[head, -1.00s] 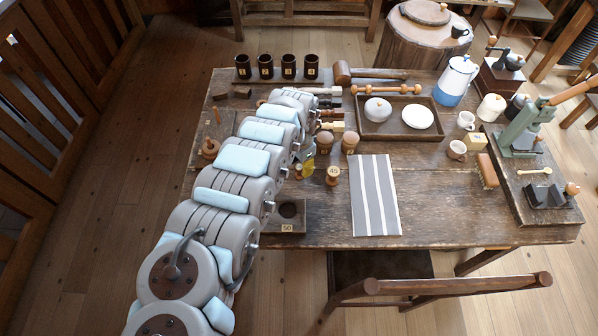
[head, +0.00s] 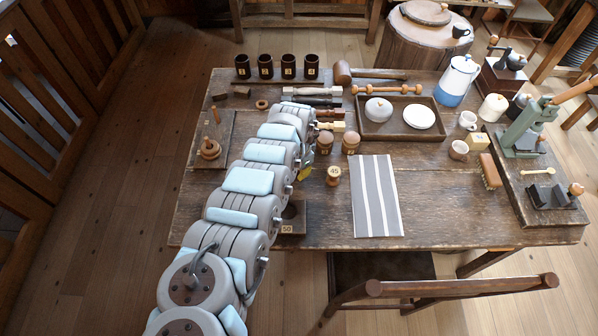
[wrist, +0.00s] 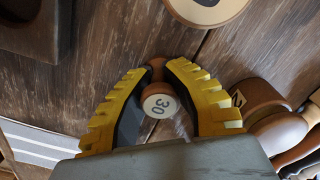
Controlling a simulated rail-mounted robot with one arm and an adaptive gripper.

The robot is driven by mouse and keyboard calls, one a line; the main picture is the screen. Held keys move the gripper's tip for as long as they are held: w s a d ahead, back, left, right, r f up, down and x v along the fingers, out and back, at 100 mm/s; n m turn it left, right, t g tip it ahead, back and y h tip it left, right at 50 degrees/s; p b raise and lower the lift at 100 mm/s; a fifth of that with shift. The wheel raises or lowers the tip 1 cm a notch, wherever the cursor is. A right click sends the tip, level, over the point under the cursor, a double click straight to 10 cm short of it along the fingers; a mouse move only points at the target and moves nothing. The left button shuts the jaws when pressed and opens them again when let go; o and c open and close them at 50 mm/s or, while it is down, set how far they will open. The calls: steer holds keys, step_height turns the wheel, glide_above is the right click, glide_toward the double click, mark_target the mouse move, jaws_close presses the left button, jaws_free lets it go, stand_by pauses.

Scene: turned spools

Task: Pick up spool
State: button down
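In the wrist view a small turned spool (wrist: 159,103) with a pale round end marked 30 and a brown body is between the two yellow, ridged fingers of my gripper (wrist: 160,70). The fingertips lean in close on either side of its body. I cannot tell whether both touch it. In the head view my gripper (head: 305,173) shows only as a bit of yellow beside the arm, which hides the spool there. A larger spool marked 45 (head: 333,176) stands upright to the right of my gripper, apart from it.
A dark block marked 50 (head: 291,222) lies partly behind my arm. Lidded wooden jars (head: 350,143) stand behind the larger spool. A striped cloth (head: 376,195) lies to the right. A peg board (head: 212,140) is at left. The front right tabletop (head: 450,215) is clear.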

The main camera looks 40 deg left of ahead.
steer(key=shift+r, duration=0.1)
stand_by(0.3)
step_height(320, 180, up, 4)
steer(key=shift+f+p, duration=0.15)
steer(key=shift+p, duration=0.6)
steer(key=shift+s+d+r, duration=0.2)
steer(key=shift+s+r, duration=0.1)
steer(key=s+d+r+p, duration=0.7)
steer(key=s+p, duration=0.4)
steer(key=p, duration=0.2)
steer(key=shift+d+r, duration=0.2)
steer(key=shift+r, duration=0.6)
steer(key=shift+w, duration=0.15)
